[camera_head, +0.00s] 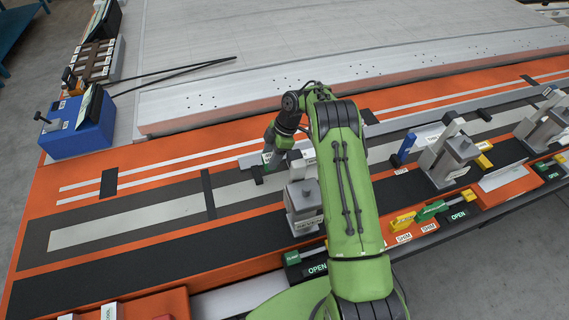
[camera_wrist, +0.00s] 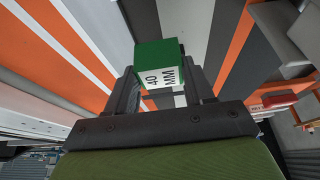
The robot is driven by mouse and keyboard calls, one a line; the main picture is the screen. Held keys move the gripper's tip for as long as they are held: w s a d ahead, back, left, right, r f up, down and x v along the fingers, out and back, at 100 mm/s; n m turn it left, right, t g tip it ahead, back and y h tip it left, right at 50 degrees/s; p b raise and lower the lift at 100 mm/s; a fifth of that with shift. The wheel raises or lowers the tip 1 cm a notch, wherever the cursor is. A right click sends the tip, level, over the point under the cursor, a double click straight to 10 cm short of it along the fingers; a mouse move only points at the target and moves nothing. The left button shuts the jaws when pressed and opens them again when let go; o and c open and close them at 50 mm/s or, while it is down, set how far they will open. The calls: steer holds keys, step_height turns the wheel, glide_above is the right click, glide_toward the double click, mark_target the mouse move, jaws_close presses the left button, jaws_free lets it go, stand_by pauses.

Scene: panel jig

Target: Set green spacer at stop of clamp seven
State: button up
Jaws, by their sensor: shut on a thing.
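In the head view my gripper (camera_head: 271,158) is low over the striped jig bed, just left of and behind a grey clamp (camera_head: 303,203). My green arm partly covers this clamp. I cannot tell whether the spacer touches a stop or the bed.
More grey clamps (camera_head: 452,161) stand to the right, with green and yellow pieces near "OPEN" and "SHIM" labels (camera_head: 404,238). A blue block (camera_head: 79,128) sits at the left. A large pale panel (camera_head: 330,50) lies behind. The striped bed at left is mostly clear.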

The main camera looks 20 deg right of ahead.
steer(key=shift+f, duration=2)
steer(key=shift+f+b, duration=0.15)
steer(key=shift+b, duration=0.15)
steer(key=o, duration=1.2)
